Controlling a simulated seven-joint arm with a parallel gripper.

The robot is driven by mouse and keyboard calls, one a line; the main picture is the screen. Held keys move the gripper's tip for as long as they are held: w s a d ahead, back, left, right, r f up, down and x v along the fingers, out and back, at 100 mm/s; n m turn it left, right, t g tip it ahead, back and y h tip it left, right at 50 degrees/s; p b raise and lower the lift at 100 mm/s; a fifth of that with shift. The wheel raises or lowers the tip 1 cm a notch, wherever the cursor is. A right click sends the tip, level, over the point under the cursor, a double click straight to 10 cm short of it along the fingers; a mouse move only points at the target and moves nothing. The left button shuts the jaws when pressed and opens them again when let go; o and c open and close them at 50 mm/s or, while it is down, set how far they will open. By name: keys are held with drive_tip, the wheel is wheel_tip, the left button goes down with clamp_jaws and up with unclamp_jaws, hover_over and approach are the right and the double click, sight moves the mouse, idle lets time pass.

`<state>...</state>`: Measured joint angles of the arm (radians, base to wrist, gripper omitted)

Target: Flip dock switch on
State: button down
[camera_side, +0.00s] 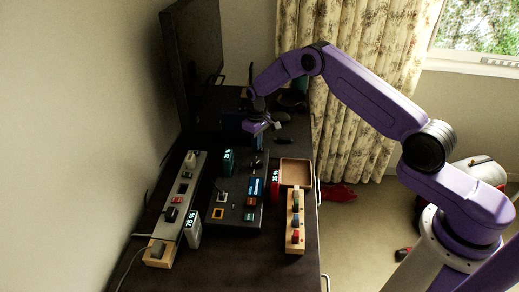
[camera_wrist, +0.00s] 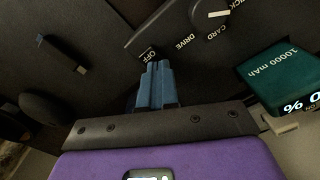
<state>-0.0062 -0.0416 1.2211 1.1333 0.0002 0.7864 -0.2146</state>
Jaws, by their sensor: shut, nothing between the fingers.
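The dock is a long black box (camera_side: 235,200) with small coloured parts on top, standing on the dark desk in the side view. Its black panel (camera_wrist: 185,62) fills the upper middle of the wrist view, with a round selector knob (camera_wrist: 210,12) lettered CARD and DRIVE. A small OFF label (camera_wrist: 149,54) is just above my fingertips. My gripper (camera_wrist: 157,66) is shut and empty, its blue-grey fingers together close to that label. The switch is not clearly visible; my fingers may cover it. In the side view my gripper (camera_side: 262,132) is over the dock's far end.
A teal power bank (camera_wrist: 285,75) marked 10000 mAh is right of my fingers; it shows upright in the side view (camera_side: 228,163). A dark USB stick (camera_wrist: 66,54) lies to the left. A grey power strip (camera_side: 180,195), wooden tray (camera_side: 283,183) and wooden block (camera_side: 294,240) flank the dock.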

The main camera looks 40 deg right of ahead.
drive_tip(key=shift+r, duration=3.45)
